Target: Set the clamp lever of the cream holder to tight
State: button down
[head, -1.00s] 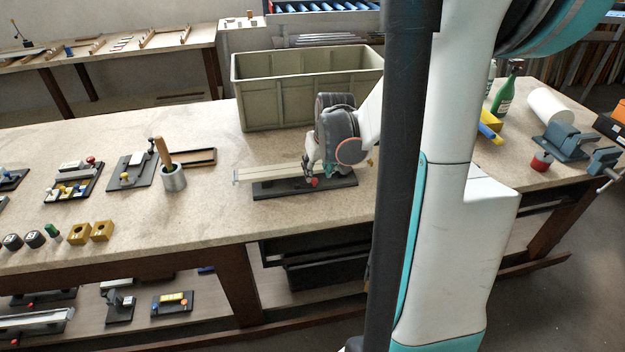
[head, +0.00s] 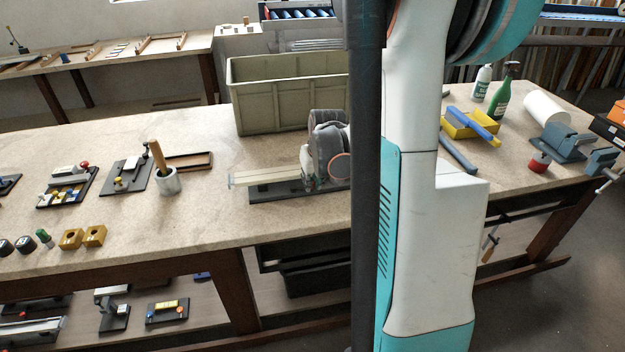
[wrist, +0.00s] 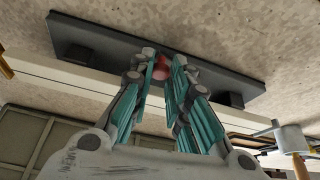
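A long cream profile (head: 265,177) lies along a dark base plate (head: 290,194) on the bench, in front of the green-grey crate. The same dark base (wrist: 85,40) and a cream strip (wrist: 60,72) cross the wrist view. A red knob (wrist: 161,68) shows at the base, between the fingertips of my gripper (wrist: 163,64). The fingers are close around the knob, but whether they touch it I cannot tell. In the head view my wrist covers the right part of the holder and hides the knob. The lever's position is not readable.
The crate (head: 285,95) stands close behind. A grey cup (head: 167,182) with a wooden handle and several dark fixtures (head: 125,178) are to the left. The bench front between is clear.

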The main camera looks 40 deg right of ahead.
jog(key=shift+w+d+n, duration=0.2)
jog(key=shift+d+n, duration=0.05)
jog(key=shift+n, duration=0.35)
jog(key=c, duration=1.5)
grip_release()
jog(key=v, duration=1.2)
jog(key=shift+d, duration=0.2)
jog(key=shift+c, duration=0.5)
